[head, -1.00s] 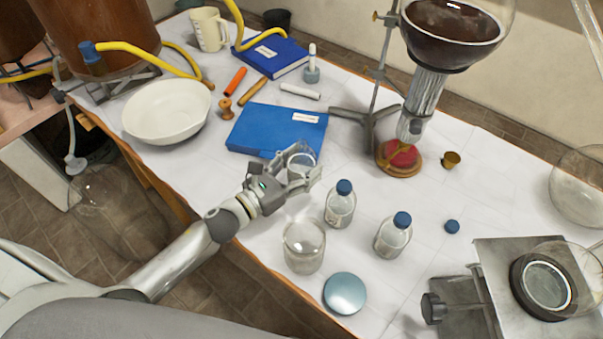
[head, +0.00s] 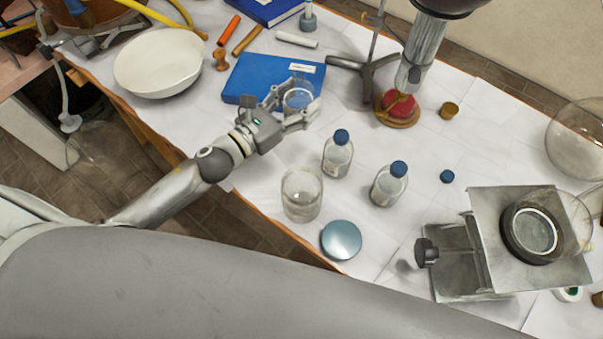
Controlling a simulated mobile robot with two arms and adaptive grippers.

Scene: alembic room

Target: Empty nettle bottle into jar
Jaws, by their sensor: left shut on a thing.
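My left gripper (head: 300,104) is shut on a clear glass bottle (head: 298,96), held by the near edge of the blue book in the picture. Fingers partly hide the bottle; its label and contents cannot be made out. A round clear glass jar (head: 301,196) stands open near the table's front edge, below the gripper in the picture and apart from it. A round blue-grey lid (head: 341,240) lies beside the jar. A small blue cap (head: 447,176) lies loose on the table. My right gripper is out of view.
Two bottles with blue caps, one (head: 338,157) and another (head: 388,187), stand right of the jar. A metal stand (head: 368,80) is behind them. A lab jack (head: 480,240) stands at the right. A white bowl (head: 158,64) and a blue book (head: 255,78) lie at the back left.

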